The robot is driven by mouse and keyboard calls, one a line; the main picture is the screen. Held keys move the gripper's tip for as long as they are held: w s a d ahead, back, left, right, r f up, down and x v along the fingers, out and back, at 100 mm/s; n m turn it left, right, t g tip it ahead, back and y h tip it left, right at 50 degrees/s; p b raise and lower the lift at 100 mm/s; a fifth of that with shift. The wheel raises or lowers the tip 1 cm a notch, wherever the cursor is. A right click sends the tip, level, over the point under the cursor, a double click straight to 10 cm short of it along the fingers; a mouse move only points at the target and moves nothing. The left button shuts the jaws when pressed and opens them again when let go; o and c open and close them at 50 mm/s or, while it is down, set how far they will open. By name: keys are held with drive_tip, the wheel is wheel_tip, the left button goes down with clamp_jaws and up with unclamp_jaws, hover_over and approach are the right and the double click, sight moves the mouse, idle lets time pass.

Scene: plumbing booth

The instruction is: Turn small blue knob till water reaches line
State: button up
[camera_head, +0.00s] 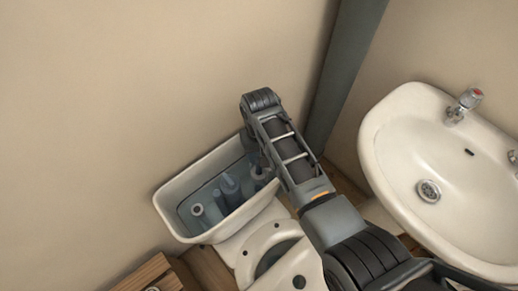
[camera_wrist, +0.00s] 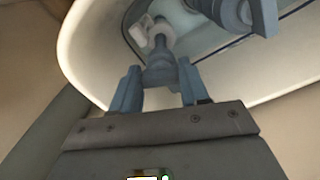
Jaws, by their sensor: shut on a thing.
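The open white cistern (camera_head: 176,222) stands against the wall in the head view, with grey-blue fittings inside. Its pale rim also shows in the wrist view (camera_wrist: 82,50). A thin dark line (camera_wrist: 222,52) runs along its inner wall; I cannot tell how the water stands against it. The small blue knob (camera_wrist: 160,74), grey-blue here, sits between the two fingers of my gripper (camera_wrist: 158,84), at the cistern's right end. My gripper is shut on it. In the head view my arm hides the knob and fingertips.
A larger grey-blue fitting (camera_wrist: 228,12) stands close right of the knob inside the cistern. A white toilet (camera_head: 258,240) lies in front of the cistern. A white basin (camera_head: 385,150) with a tap (camera_head: 463,105) is at right. A wooden box (camera_head: 150,273) is at lower left.

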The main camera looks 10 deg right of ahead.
sight(260, 154)
drive_tip(key=shift+n, duration=0.9)
drive_tip(key=shift+w, duration=0.1)
drive_tip(key=o, duration=1.1)
drive_tip(key=shift+c, duration=0.2)
wheel_tip(260, 154, up, 8)
drive_tip(key=shift+f, duration=0.1)
